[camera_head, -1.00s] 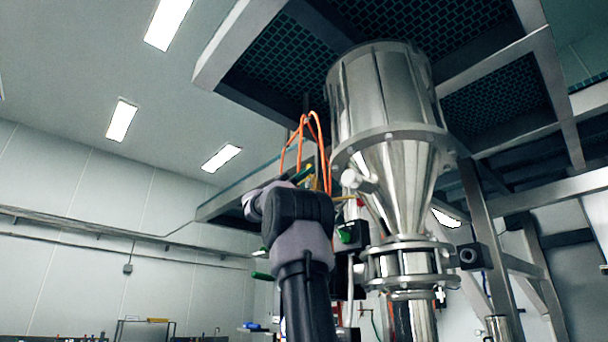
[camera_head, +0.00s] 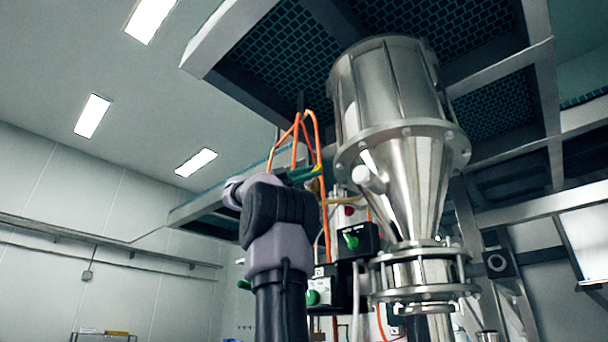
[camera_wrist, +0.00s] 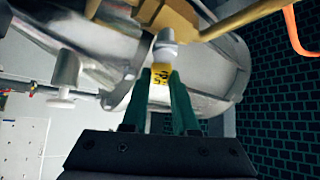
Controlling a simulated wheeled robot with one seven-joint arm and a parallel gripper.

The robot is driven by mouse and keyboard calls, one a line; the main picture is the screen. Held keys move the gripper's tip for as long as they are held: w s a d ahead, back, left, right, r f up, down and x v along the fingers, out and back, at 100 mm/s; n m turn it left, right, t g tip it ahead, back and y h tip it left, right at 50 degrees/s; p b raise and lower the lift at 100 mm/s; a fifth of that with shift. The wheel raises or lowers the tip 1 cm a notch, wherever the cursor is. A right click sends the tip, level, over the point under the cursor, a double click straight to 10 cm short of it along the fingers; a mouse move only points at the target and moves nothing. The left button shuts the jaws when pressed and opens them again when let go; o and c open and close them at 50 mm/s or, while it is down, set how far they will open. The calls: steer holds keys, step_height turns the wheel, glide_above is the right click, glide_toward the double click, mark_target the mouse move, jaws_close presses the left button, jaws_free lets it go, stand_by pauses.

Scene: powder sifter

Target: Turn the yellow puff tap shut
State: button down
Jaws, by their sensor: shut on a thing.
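The yellow puff tap's handle (camera_wrist: 161,74), with dark markings, sits between the green fingertips of my gripper (camera_wrist: 160,84) in the wrist view. My gripper is shut on it. A grey cylindrical fitting (camera_wrist: 165,46) and a brass-coloured valve body (camera_wrist: 165,14) lie just beyond the handle. In the head view, my gripper (camera_head: 307,174) is up beside the steel hopper, left of its cone, with a green finger showing. My arm hides much of the area below it, and the handle is hard to make out there.
The steel hopper (camera_head: 395,95) stands right of my arm. Orange hoses (camera_head: 297,135) loop just above my gripper. A black box with a green knob (camera_head: 352,240) is close on the right. A grated platform (camera_head: 260,60) hangs overhead. The left side is open.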

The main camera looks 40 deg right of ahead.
steer(key=shift+s+f+m+t+y, duration=0.1)
steer(key=shift+f+m+t+y, duration=0.2)
steer(key=shift+m+y, duration=0.65)
steer(key=shift+s+f+m+t+y, duration=0.1)
steer(key=shift+f+m+y, duration=0.3)
steer(key=shift+m+y, duration=0.5)
steer(key=shift+s+f+m+t+y, duration=0.1)
steer(key=shift+f+m+t+y, duration=0.2)
steer(key=shift+m+y, duration=0.65)
steer(key=shift+m+h, duration=0.3)
steer(key=shift+m, duration=0.1)
steer(key=c, duration=0.7)
jaws_free()
